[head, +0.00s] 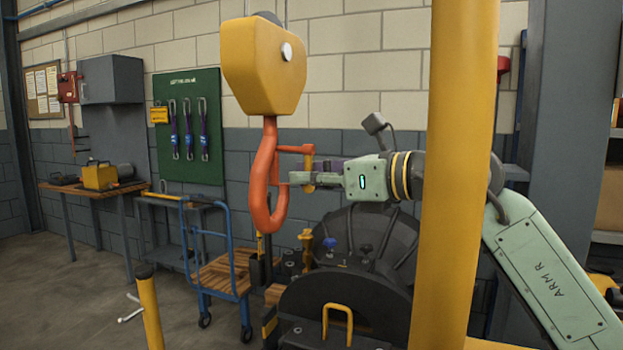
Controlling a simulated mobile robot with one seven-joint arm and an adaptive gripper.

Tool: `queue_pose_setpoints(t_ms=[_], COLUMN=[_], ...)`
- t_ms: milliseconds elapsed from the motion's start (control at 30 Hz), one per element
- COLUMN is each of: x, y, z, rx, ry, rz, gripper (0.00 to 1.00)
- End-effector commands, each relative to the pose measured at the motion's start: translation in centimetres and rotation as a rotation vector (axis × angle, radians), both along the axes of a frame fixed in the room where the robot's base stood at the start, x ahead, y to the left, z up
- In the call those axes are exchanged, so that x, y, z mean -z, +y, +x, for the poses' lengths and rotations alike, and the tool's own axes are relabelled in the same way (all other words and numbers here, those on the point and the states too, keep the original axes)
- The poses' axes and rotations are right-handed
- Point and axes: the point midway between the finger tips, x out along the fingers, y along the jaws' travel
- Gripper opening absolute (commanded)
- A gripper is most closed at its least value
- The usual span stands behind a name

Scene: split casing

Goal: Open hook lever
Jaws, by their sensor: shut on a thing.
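A large orange hook (263,190) hangs from a yellow hook block (262,68) left of centre in the head view. Near the hook's top, an orange hook lever (292,149) sticks out to the right and ends in a short upright handle. My gripper (303,179) reaches in from the right, level with the hook's opening. It is shut on the lower part of the lever's handle. The fingers partly cover the handle's lower end, and the exact contact is small in this view.
A yellow post (455,190) stands in front of my arm. Dark round machinery (350,300) with a yellow handle lies below the hook and gripper. A blue trolley (222,265) and a shorter yellow post (150,310) stand left. The floor at far left is clear.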

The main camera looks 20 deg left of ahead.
Motion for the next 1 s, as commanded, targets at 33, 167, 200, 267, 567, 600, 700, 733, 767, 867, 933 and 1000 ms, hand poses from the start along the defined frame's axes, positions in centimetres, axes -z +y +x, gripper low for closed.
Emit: queue_pose_setpoints(t_ms=[33, 167, 200, 267, 567, 600, 700, 733, 767, 867, 933, 1000], x=[-0.1, -0.2, -0.2, -0.2, -0.5, -0.5, -0.6, -0.6, -0.6, -0.6, -0.6, -0.6], y=[0.0, 0.0, 0.0, 0.0, 0.0, 0.0, 0.0, 0.0, 0.0, 0.0, 0.1, 0.0], z=[-0.2, -0.7, -0.8, -1.0, -1.7, -1.8, -1.9, -1.9, -1.9, -2.0, -2.0, -2.0], rx=[0.003, 0.001, 0.002, 0.002, 0.000, 0.000, 0.001, 0.000, 0.001, 0.001, 0.000, 0.000], ry=[0.042, 0.159, 0.193, 0.241, 0.422, 0.438, 0.469, 0.476, 0.483, 0.498, 0.505, 0.508], rz=[0.001, 0.005, 0.006, 0.008, 0.017, 0.017, 0.018, 0.019, 0.018, 0.018, 0.019, 0.020], gripper=[0.00, 0.00, 0.00, 0.00, 0.00, 0.00, 0.00, 0.00, 0.00, 0.00, 0.00, 0.00])
